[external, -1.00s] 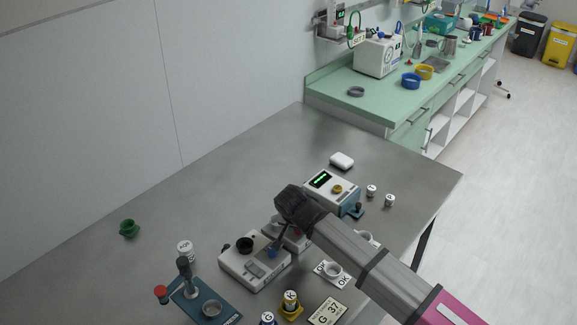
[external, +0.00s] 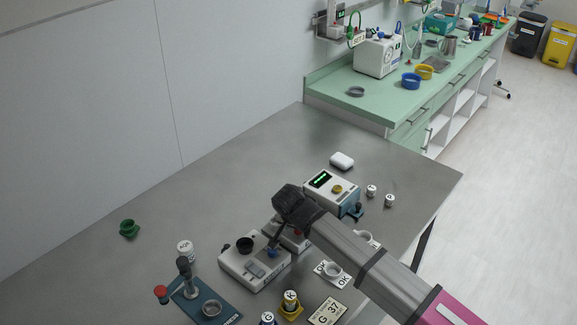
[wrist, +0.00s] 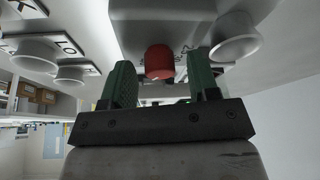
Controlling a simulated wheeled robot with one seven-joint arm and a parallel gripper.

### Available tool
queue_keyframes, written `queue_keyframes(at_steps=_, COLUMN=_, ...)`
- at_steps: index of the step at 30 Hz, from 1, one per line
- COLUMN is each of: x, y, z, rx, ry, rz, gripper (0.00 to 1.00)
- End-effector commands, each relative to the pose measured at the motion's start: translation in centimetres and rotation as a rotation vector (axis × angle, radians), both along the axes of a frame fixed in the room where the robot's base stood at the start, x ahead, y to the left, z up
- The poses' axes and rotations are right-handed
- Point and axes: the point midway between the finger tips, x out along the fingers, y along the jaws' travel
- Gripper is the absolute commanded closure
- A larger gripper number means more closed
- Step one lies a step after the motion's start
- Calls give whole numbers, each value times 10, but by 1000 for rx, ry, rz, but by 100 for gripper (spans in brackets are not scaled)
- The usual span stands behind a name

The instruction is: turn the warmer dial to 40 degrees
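My gripper (external: 276,242) points down over a small pale device (external: 293,240) on the steel table, partly hidden by my arm. In the wrist view my gripper (wrist: 160,72) has its two green fingers apart, with a red knob (wrist: 159,60) showing between them. Gaps show on both sides of the knob, so the fingers are not closed on it. I cannot tell whether it is the warmer's dial, and no degree marks are readable. A white box with a green display (external: 320,180) and a yellow knob (external: 337,189) stands just behind.
A white device (external: 243,267) with a black cup and blue knob stands left of my gripper. A blue stand (external: 212,308) with a red-knobbed lever is at front left.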

Motion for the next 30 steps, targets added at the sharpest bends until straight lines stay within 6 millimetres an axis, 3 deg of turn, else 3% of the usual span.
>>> queue_keyframes(at_steps=8, x=-3, y=2, z=8, rx=0, ry=-1, rz=0, gripper=45)
queue_keyframes(at_steps=21, x=-27, y=17, z=78, rx=1, ry=-2, rz=1, gripper=45)
queue_keyframes(at_steps=30, x=-36, y=21, z=99, rx=0, ry=0, rz=0, gripper=45)
